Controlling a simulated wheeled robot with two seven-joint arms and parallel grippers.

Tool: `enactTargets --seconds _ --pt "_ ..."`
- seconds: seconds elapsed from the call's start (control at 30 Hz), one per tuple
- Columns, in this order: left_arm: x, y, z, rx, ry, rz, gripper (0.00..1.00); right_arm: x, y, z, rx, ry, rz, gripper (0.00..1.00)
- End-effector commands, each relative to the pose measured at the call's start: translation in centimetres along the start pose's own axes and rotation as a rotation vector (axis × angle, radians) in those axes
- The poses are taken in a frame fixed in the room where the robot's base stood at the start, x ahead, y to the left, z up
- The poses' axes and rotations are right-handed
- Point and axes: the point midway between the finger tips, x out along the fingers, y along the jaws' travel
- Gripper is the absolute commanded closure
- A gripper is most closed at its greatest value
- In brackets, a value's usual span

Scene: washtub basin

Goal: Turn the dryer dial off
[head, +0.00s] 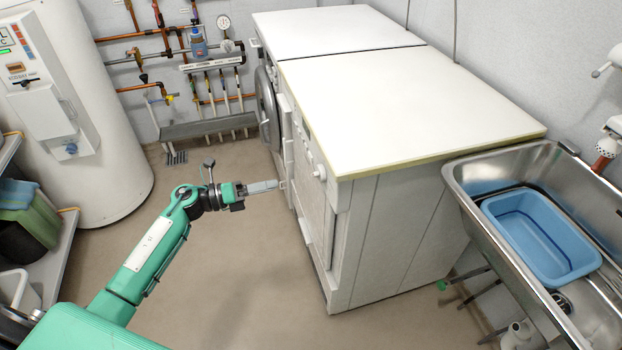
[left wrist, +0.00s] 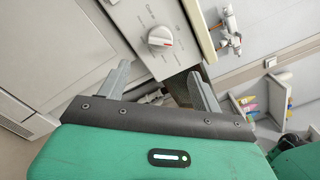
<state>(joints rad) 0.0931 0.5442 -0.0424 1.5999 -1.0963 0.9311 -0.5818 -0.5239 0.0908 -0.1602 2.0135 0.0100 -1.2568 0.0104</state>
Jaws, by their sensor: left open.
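The near white machine (head: 400,200) has small round knobs (head: 319,171) on the upper part of its front, seen edge-on in the head view. In the left wrist view a round white dial (left wrist: 160,37) with a red mark sits on a pale control panel (left wrist: 138,14) with small print around it. My left gripper (head: 277,185) is in front of the machines' fronts, below the top. Its fingers (left wrist: 162,82) are open and empty, apart from the dial, which shows beyond the gap between them. The red mark points to the right in that view. My right gripper is not in view.
A second white machine (head: 325,30) with an open round door (head: 268,108) stands behind. A steel sink (head: 462,178) with a blue basin (head: 540,235) is at right. A white tank (head: 95,130) stands at left. The floor (head: 225,265) before the machines is clear.

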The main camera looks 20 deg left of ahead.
Motion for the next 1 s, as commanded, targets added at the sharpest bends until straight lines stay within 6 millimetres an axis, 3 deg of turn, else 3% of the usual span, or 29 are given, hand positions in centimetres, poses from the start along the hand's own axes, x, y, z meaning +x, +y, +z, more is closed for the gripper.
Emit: enactTargets --seconds 0.3,0.5,0.7,1.0 --pt "6.9 -0.2 0.2 -0.004 -0.003 -0.004 0.34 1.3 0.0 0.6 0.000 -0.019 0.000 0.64" --pt "10.2 -0.1 0.1 -0.005 -0.004 -0.001 0.34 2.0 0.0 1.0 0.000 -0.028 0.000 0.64" --pt "11.8 0.0 0.1 -0.004 -0.003 0.000 0.34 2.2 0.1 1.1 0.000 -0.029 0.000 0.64" --pt "12.0 0.0 0.1 -0.005 -0.003 0.000 0.34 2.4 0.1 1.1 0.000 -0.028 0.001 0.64"
